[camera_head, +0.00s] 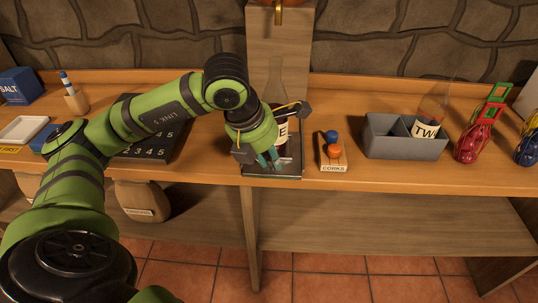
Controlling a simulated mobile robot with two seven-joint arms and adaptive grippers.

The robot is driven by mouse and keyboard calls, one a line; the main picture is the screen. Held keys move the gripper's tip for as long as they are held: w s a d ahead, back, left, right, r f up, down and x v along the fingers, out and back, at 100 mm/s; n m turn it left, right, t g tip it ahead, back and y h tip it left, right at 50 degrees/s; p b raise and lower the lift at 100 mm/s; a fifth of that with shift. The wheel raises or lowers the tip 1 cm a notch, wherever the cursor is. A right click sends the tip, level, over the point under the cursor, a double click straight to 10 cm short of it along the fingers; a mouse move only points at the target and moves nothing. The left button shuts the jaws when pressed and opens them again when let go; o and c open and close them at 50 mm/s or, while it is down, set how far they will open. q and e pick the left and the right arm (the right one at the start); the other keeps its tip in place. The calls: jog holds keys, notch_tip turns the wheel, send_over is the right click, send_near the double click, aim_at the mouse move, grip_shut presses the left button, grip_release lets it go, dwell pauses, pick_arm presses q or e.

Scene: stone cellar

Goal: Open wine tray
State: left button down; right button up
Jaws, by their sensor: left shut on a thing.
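The wine tray (289,167) is a dark, flat tray at the front edge of the wooden counter, in the middle of the head view. A bottle with a pale label (284,132) stands over it, partly hidden by my left wrist. My left gripper (270,163) reaches down from the left to the tray's front part, with its teal fingertips close together. It is shut on the tray, though the exact point of contact is hard to see. My right gripper is not in view.
A tall wooden panel (281,35) stands behind. A dark numbered board (150,148) lies left, under my arm.

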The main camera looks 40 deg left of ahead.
pick_arm(q)
jog(key=c, duration=1.1)
grip_release()
jog(key=shift+w+r, duration=0.1)
jog(key=shift+r, duration=0.05)
jog(key=d+v, duration=0.1)
jog(key=v, duration=1.1)
jog(key=shift+a, duration=0.45)
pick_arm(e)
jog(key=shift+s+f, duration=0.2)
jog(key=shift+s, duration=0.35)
